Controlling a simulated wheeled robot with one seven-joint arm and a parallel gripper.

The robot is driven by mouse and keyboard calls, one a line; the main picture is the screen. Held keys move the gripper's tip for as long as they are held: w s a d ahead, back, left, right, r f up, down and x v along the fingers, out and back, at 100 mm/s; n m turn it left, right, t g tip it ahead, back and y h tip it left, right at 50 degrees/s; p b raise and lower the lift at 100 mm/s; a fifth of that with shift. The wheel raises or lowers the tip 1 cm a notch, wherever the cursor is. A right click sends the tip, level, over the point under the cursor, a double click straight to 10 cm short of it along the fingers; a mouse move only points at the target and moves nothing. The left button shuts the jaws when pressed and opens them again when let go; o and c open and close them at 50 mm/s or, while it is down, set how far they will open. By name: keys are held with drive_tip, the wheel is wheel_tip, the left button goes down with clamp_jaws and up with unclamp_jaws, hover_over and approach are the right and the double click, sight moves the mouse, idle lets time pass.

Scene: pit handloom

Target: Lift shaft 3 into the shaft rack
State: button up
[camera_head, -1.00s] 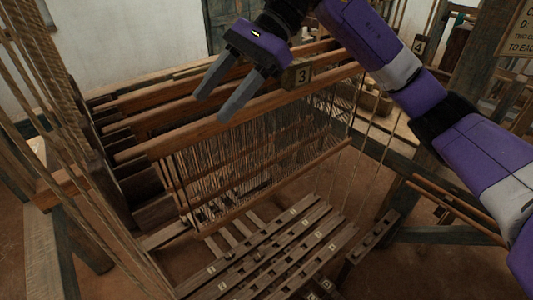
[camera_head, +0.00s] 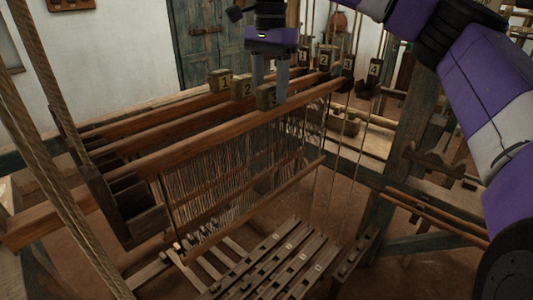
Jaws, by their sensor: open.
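Shaft 3 is the nearest long wooden bar (camera_head: 200,142), with a row of pale heddles (camera_head: 225,180) hanging below it and a lower bar (camera_head: 265,205). A block marked 3 (camera_head: 265,97) stands on its top. My gripper (camera_head: 270,88) points down just at this block, open. Its right finger shows beside the block, and the left fingertip is partly hidden behind it. I cannot tell whether they touch. A dark slotted wooden frame (camera_head: 135,218) stands at the bars' left ends; I cannot tell whether it is the shaft rack.
Bars marked 1 (camera_head: 220,80) and 2 (camera_head: 242,88) lie close behind shaft 3. Numbered tags, including 4 (camera_head: 375,68), stand at the back right. Treadles (camera_head: 270,265) lie below. Ropes (camera_head: 55,150) run down the left. A thick post (camera_head: 405,150) stands right.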

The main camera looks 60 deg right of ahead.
sight(270, 114)
wheel_tip(270, 114, down, 7)
drive_tip(key=shift+r+p, duration=0.15)
drive_tip(key=shift+p, duration=0.25)
clamp_jaws()
drive_tip(key=shift+r, duration=0.1)
idle(1.2)
